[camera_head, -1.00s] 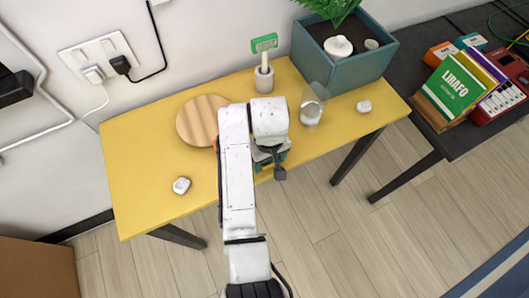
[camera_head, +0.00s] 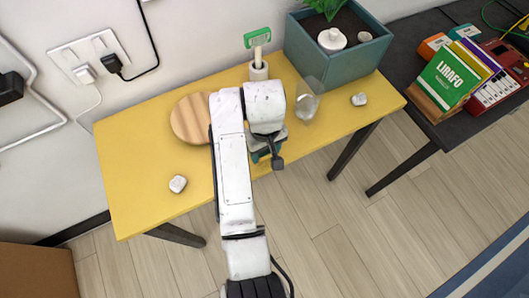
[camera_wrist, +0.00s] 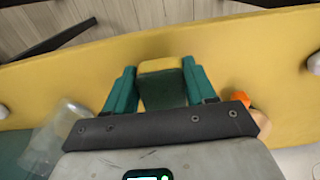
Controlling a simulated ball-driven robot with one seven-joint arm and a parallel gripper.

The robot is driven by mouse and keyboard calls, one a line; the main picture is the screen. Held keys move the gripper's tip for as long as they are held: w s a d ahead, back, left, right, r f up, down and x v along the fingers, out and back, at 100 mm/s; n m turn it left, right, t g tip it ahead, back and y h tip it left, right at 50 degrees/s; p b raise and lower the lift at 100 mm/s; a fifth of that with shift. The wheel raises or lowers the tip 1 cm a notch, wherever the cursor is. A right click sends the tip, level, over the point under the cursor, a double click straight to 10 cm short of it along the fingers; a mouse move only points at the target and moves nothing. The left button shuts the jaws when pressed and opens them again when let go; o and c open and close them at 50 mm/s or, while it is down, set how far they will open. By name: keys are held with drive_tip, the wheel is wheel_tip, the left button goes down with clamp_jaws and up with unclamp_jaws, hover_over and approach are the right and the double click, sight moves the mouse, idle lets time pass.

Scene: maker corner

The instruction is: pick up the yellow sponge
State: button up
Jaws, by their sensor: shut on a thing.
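The yellow sponge (camera_wrist: 160,66) shows in the wrist view as a yellow block with a dark green face, between the green fingers of my gripper (camera_wrist: 163,84). The fingers are shut on it. Yellow tabletop lies behind it, and I cannot tell how far the sponge is from the top. In the head view my gripper (camera_head: 263,155) is over the front edge of the yellow table (camera_head: 140,200), and my arm hides the sponge.
A clear glass (camera_head: 305,102) stands right of my arm, with a white stone (camera_head: 359,99) beyond. A round wooden board (camera_head: 188,122) lies left, with another stone (camera_head: 177,184) in front. A planter (camera_head: 340,62) and a holder (camera_head: 258,72) stand at the back.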

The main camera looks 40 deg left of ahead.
drive_tip(key=s+d+r+p, duration=0.7)
drive_tip(key=s+r+p, duration=0.2)
drive_tip(key=s, duration=0.3)
drive_tip(key=shift+r, duration=0.5)
